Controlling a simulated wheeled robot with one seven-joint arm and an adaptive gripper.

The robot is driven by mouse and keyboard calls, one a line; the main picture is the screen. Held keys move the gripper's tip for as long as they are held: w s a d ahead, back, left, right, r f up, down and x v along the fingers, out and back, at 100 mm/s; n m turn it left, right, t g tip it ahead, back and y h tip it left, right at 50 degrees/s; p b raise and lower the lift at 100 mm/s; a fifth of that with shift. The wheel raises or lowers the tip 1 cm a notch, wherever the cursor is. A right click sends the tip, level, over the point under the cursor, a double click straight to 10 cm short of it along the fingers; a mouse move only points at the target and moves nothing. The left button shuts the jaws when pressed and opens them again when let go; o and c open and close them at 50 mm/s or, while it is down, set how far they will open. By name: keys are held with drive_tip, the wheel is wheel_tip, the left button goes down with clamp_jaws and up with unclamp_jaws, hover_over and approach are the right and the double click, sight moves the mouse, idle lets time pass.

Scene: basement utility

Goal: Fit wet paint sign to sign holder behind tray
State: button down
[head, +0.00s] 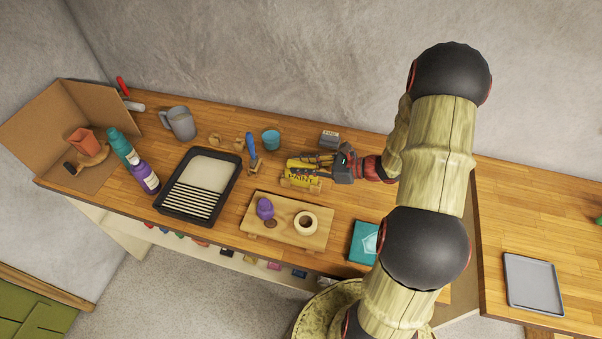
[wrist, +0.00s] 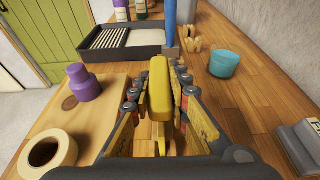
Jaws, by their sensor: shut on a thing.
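The yellow wet paint sign (head: 301,168) has dark lettering; "PAINT" is readable in the head view. My gripper (head: 322,164) is shut on it from the right. In the wrist view the sign (wrist: 159,88) is seen edge-on, upright between the two fingers (wrist: 161,95). A pale wooden block, apparently the sign holder (head: 300,184), lies right under the sign, behind the low wooden tray (head: 270,236). I cannot tell whether the sign's lower edge is seated in it; the sign and fingers hide the contact.
A purple bottle (head: 265,208) and a cream ring (head: 305,223) stand on the wooden tray. The black paint tray (head: 233,180), blue-handled brush (head: 251,147) and teal cup (head: 270,139) are to the left. A grey box (head: 329,138) stands behind; a teal packet (head: 363,242) lies front right.

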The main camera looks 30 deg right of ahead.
drive_tip(key=shift+r, duration=0.45)
wheel_tip(320, 180, up, 2)
drive_tip(key=shift+r+p, duration=0.1)
drive_tip(key=shift+p, duration=0.4)
drive_tip(key=s+d+r+p, duration=0.2)
drive_tip(key=s+r, duration=0.8)
drive_tip(key=s, duration=0.3)
drive_tip(key=shift+s+d+p, duration=0.3)
drive_tip(key=shift+s+p, duration=0.05)
